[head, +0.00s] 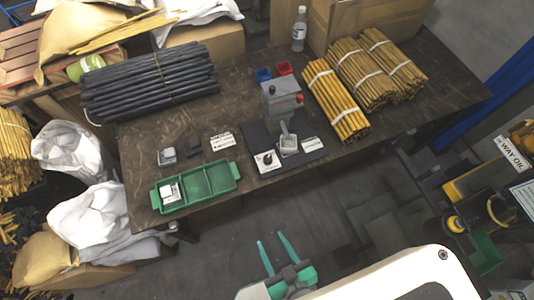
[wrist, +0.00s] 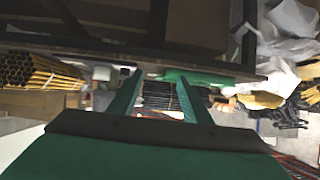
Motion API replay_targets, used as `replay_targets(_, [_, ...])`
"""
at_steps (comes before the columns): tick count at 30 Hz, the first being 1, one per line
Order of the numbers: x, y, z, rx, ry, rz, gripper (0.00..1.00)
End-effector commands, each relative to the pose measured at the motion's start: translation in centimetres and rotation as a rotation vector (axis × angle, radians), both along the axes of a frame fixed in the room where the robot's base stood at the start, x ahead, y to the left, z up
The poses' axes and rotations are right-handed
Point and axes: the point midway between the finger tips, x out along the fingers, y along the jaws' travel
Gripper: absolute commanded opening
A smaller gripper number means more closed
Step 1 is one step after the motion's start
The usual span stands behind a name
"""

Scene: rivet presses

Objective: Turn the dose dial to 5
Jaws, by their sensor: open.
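A small white plate with a black knob (head: 267,160), which looks like the dose dial, lies at the front left of a dark mat (head: 259,135) on the table. Its numbers and the knob's setting are too small to read. A grey press (head: 282,97) with red parts stands behind it on the mat. My gripper (head: 277,247) has two teal fingers spread apart and empty. It is in front of the table's front edge, below the dial in the head view, and touches nothing. The wrist view shows the open fingers (wrist: 157,88) below the table edge; the dial cannot be made out there.
A grey block with a lever (head: 288,144) stands just right of the dial. A green tray (head: 212,184) sits at the table's front left. Dark rod bundles (head: 150,82) and yellow rod bundles (head: 336,100) lie on either side. A bottle (head: 299,30) stands at the back.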

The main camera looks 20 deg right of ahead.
Motion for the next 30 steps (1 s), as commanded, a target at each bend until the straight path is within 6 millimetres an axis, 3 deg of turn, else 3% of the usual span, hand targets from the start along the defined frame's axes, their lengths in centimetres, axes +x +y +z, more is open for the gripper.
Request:
replay_targets(3, [0.4,-4.2,-3.1,-0.018,0.129,0.023,0.44])
replay_targets(9, [2.6,-10.8,-6.3,-0.048,0.325,0.031,0.44])
replay_targets(18, [9.9,-17.7,-6.8,-0.094,0.555,0.005,0.44])
replay_targets(24, [15.9,-19.3,-4.9,-0.105,0.680,-0.028,0.44])
replay_targets(30, [21.7,-18.1,-1.6,-0.101,0.796,-0.054,0.44])
